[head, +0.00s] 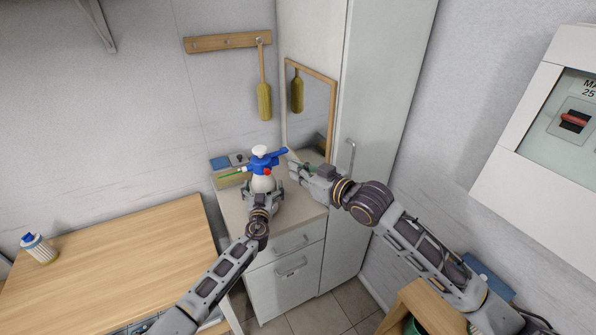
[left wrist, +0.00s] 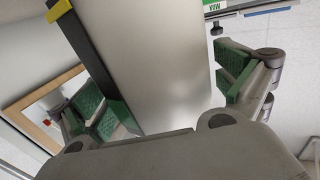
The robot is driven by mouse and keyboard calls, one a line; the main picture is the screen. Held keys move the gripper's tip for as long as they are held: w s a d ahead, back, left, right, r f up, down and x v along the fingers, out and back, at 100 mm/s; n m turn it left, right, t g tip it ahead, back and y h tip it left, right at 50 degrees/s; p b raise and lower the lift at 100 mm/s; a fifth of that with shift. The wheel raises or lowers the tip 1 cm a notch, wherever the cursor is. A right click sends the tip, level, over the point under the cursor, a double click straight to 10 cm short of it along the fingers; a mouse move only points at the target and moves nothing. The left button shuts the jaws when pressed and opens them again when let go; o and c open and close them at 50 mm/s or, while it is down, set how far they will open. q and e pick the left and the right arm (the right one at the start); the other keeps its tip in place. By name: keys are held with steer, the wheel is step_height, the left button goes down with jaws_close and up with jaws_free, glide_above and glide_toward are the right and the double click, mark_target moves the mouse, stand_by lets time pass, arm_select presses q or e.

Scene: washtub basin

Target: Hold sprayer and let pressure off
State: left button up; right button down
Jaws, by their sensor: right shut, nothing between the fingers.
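The sprayer (head: 262,178) has a white bottle, a blue head, a white top knob, a red spot and a thin green nozzle pointing left. It stands upright above the low cabinet. My left gripper (head: 263,189) has its fingers on either side of the lower bottle; the bottle's base is hidden behind it. In the left wrist view its green-padded fingers (left wrist: 168,90) are far apart with a pale grey surface between them; whether the pads touch the bottle is unclear. My right gripper (head: 295,165) is shut and empty, just right of the sprayer's blue head.
The low drawer cabinet (head: 293,229) stands between the wooden table (head: 120,262) and the tall cabinet (head: 375,110). A framed mirror (head: 316,108) is close behind my right gripper. A blue-topped container (head: 39,249) stands on the table, whose middle is clear.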

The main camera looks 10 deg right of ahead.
arm_select(q)
steer(key=shift+s, duration=0.15)
steer(key=s+a, duration=0.2)
steer(key=s, duration=0.9)
steer(key=shift+s, duration=0.25)
stand_by(0.6)
stand_by(0.5)
